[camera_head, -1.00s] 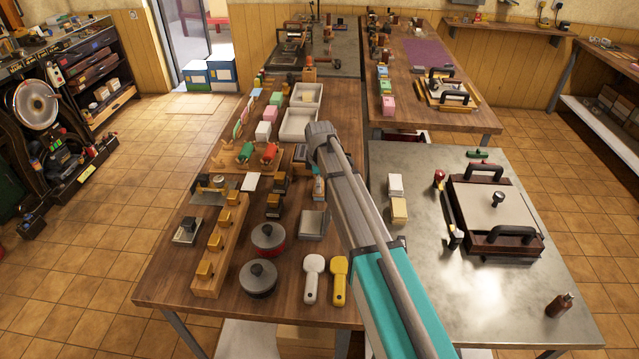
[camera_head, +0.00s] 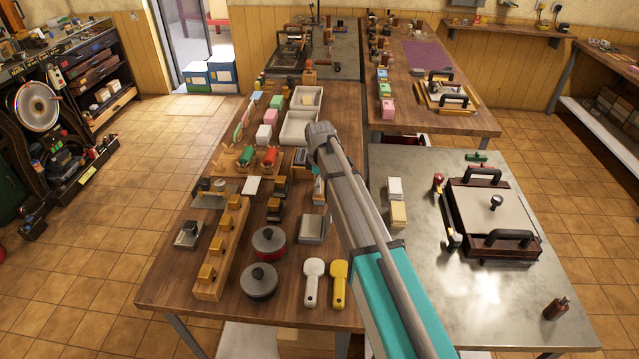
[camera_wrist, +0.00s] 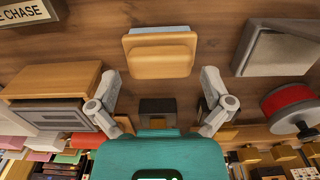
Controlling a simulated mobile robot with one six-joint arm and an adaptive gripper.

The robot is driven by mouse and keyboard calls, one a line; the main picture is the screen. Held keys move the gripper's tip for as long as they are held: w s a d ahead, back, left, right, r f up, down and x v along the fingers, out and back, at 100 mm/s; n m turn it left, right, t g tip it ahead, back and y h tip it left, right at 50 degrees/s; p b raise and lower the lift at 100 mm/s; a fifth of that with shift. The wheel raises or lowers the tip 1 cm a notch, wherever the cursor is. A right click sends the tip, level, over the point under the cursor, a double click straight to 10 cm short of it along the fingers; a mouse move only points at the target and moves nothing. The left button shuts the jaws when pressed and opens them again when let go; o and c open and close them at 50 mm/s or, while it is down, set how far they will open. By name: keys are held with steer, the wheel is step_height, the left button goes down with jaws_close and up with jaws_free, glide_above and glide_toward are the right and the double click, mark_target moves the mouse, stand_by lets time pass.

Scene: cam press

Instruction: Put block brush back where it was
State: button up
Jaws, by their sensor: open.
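A wooden block with a pale blue layer showing along its far edge, which looks like the block brush (camera_wrist: 160,55), is in the wrist view. It appears to rest on the brown wooden table. My gripper (camera_wrist: 160,78) is open, with one grey finger on each side of the block's near end and a visible gap to both. In the head view, a small part of the block (camera_head: 318,187) shows left of my arm. My arm covers the rest there and hides my fingers.
A grey box (camera_head: 312,228) lies near the block, with a red pot (camera_head: 268,241) and a dark pot (camera_head: 259,281) nearer the camera. Dark stands with gold blocks (camera_head: 274,208) sit left of it. A wooden drawer box (camera_wrist: 55,82) is left of my fingers in the wrist view.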

step_height(320, 180, up, 11)
steer(key=p, duration=1)
steer(key=shift+f, duration=0.2)
steer(key=shift+s, duration=0.1)
stand_by(0.5)
steer(key=s+d+m, duration=1.7)
steer(key=s+d, duration=0.4)
steer(key=s, duration=0.4)
steer(key=shift+s+m, duration=0.2)
steer(key=shift+m, duration=0.1)
step_height(320, 180, down, 2)
steer(key=shift+f+b, duration=0.1)
steer(key=shift+b, duration=0.95)
